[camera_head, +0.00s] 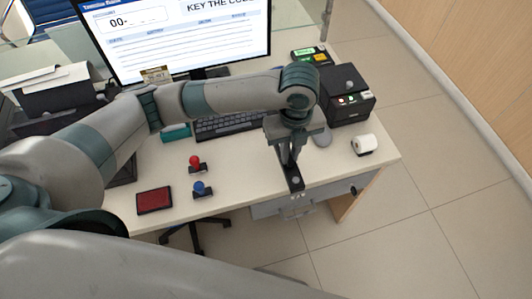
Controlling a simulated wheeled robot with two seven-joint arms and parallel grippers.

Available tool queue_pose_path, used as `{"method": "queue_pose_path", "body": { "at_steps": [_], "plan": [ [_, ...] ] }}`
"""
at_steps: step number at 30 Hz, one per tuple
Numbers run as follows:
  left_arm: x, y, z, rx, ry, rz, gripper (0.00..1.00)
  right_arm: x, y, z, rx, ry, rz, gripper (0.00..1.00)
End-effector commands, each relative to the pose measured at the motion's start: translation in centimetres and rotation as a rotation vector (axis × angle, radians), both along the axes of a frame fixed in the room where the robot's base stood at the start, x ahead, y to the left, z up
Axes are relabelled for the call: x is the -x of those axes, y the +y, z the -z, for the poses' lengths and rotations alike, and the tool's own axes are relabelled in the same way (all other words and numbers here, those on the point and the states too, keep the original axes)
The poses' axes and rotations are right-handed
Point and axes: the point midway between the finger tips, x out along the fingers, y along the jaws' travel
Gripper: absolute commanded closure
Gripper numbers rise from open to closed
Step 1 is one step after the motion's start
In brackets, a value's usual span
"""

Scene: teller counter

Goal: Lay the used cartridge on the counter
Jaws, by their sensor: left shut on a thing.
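My left gripper (289,160) points down over the front edge of the counter (240,195), right of the middle. It is shut on the used cartridge, a small dark slim piece (295,182) with a pale round spot. The fingers partly hide the cartridge. I cannot tell whether the cartridge touches the counter or hangs just above it. My right gripper is not in view.
A black printer (346,104) stands at the back right, with a white paper roll (364,144) in front. A grey mouse (322,137) and keyboard (225,127) lie behind the gripper. A red stamp (196,162), blue stamp (200,188) and red ink pad (154,200) sit left.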

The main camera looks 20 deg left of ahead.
Motion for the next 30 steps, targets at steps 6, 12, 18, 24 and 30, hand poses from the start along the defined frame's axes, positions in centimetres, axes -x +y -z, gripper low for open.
{"method": "queue_pose_path", "body": {
  "at_steps": [6,12,18,24,30],
  "plan": [
    [-1.4,4.2,2.3,-0.004,0.003,-0.007,1.0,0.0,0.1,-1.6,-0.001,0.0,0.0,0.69],
    [-2.4,6.6,4.0,-0.001,0.001,-0.003,1.0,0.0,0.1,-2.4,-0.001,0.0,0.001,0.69],
    [-2.7,7.2,4.6,-0.001,-0.001,-0.001,1.0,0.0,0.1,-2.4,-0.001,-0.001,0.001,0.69],
    [-2.7,7.1,4.5,0.0,-0.001,-0.001,1.0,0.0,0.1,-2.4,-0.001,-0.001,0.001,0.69],
    [-2.5,7.1,5.4,0.0,0.002,-0.002,1.0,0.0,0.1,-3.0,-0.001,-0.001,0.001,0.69]
  ]
}}
